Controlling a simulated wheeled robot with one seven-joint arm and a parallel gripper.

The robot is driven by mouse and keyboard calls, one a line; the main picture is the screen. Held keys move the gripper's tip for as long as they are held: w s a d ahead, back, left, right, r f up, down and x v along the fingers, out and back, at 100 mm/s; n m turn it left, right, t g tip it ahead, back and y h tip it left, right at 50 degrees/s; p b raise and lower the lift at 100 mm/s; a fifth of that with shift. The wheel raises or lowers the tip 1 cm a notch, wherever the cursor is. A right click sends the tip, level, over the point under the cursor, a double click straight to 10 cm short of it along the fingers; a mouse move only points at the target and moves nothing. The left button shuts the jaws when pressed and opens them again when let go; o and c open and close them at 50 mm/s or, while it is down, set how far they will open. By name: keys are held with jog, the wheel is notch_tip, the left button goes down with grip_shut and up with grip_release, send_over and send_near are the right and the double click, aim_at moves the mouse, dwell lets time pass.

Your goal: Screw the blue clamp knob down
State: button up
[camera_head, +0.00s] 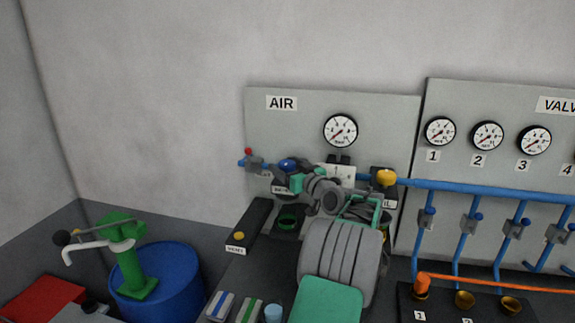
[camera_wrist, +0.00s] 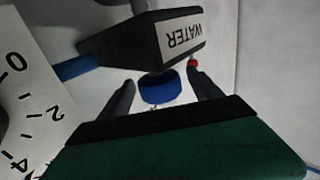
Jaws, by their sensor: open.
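The blue clamp knob (camera_head: 288,164) stands on the block labelled WATER, low on the AIR panel. In the wrist view the picture is upside down, and the blue knob (camera_wrist: 161,90) shows beside the dark WATER block (camera_wrist: 140,42). My gripper (camera_wrist: 160,80) is open, with one dark finger on each side of the knob and a gap at both sides. I cannot tell how deep the knob sits between the fingers. In the head view my arm hides part of the WATER block and the fingertips.
A yellow knob (camera_head: 386,177) stands on a similar block to the right. A blue pipe (camera_head: 470,188) runs along the panels. A gauge dial (camera_wrist: 28,100) is close at the left of the wrist view. A green hand pump (camera_head: 130,260) on a blue drum (camera_head: 180,285) stands at left.

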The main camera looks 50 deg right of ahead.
jog(key=shift+c, duration=0.3)
jog(key=shift+d, duration=0.1)
jog(key=c, duration=1.3)
